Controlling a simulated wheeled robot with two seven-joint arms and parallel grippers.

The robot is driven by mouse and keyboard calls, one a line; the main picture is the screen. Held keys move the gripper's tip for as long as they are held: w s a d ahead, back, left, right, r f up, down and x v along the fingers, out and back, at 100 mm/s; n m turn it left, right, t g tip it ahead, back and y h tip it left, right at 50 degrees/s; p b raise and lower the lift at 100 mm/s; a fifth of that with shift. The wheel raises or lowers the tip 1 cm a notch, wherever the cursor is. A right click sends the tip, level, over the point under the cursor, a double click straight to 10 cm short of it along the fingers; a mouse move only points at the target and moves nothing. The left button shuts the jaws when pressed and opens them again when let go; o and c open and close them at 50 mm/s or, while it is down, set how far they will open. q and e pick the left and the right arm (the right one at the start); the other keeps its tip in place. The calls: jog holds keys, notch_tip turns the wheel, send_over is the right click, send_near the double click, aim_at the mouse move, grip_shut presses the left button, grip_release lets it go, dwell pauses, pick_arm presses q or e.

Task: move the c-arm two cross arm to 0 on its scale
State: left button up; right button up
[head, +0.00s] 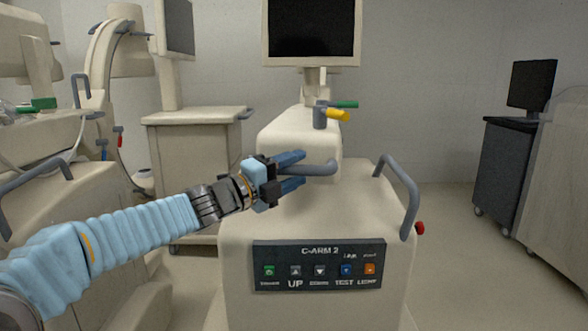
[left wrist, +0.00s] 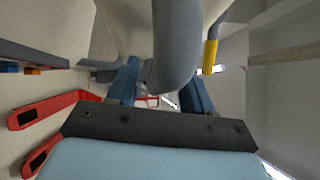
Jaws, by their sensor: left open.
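The C-arm two cart stands in front of me, with its labelled panel (head: 319,264) facing me. Its cream cross arm housing (head: 292,132) carries a green lever (head: 343,104) and a yellow lever (head: 338,115). I cannot make out a scale or reading. My left gripper (head: 303,168) is open above the cart's top, its blue fingers on either side of the left end of a grey bar handle (head: 326,169). In the left wrist view the grey bar (left wrist: 175,45) comes down between the two fingers (left wrist: 163,88); I cannot tell whether they touch it. My right gripper is out of view.
A grey side handle (head: 403,195) and red knob (head: 420,228) are on the cart's right. A monitor (head: 311,32) stands above it. Open floor lies between.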

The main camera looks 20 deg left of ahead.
pick_arm(q)
jog(key=shift+w+d, duration=0.1)
jog(key=shift+w, duration=0.05)
grip_shut()
dwell(0.4)
